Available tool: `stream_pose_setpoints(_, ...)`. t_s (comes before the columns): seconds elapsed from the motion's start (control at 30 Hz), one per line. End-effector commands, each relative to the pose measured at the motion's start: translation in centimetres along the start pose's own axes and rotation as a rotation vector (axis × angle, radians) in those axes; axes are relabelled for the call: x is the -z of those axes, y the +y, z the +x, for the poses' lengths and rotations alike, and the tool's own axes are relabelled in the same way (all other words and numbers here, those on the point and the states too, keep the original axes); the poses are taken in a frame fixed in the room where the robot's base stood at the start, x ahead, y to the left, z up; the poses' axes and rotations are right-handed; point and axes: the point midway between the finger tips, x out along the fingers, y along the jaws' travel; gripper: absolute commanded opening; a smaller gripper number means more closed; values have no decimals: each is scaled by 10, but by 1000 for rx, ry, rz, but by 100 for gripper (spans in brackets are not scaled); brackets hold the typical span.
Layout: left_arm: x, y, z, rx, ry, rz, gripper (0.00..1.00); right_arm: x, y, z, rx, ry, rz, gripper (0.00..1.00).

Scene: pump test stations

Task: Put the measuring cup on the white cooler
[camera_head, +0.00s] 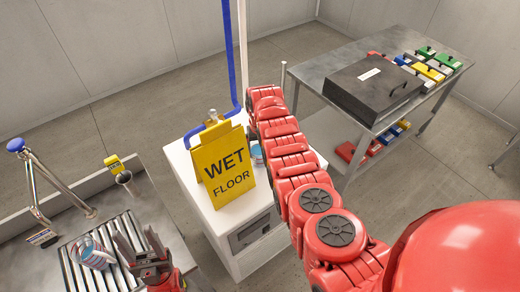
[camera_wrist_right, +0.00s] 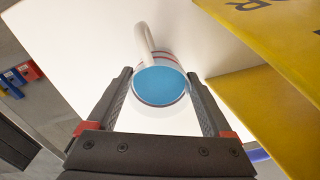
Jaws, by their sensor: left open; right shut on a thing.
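The measuring cup (camera_wrist_right: 160,84) is white with red bands, a blue inside and a white handle. In the right wrist view it is between the fingers of my right gripper (camera_wrist_right: 163,110), which is shut on it, over the white top. My left gripper (camera_head: 140,250) is open and empty over the slatted rack at the lower left.
A yellow wet floor sign (camera_head: 222,166) stands on the cooler, close to the cup. A similar striped cup (camera_head: 92,254) lies on the slatted rack (camera_head: 122,226). A blue pipe (camera_head: 231,60) rises behind the cooler. A metal table (camera_head: 325,67) with a dark case (camera_head: 373,88) is at right.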

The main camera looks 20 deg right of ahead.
Motion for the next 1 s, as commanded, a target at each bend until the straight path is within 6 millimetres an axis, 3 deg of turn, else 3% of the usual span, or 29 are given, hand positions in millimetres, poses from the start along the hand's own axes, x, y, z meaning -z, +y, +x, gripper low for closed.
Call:
stream_pose_setpoints(0.3,-1,0,-5,0,0,0,56,0,1,4,0,1,1,13)
stream_pose_setpoints(0.33,0,0,-4,0,0,0,56,0,1,3,0,1,1,89)
stream_pose_setpoints(0.4,0,0,-3,0,0,0,56,0,1,2,0,1,1,100)
stream_pose_setpoints(0.77,0,0,-1,0,0,0,56,1,1,-3,0,1,1,100)
stream_pose_setpoints(1.0,-1,0,-7,0,0,0,56,2,1,-27,-1,7,1,100)
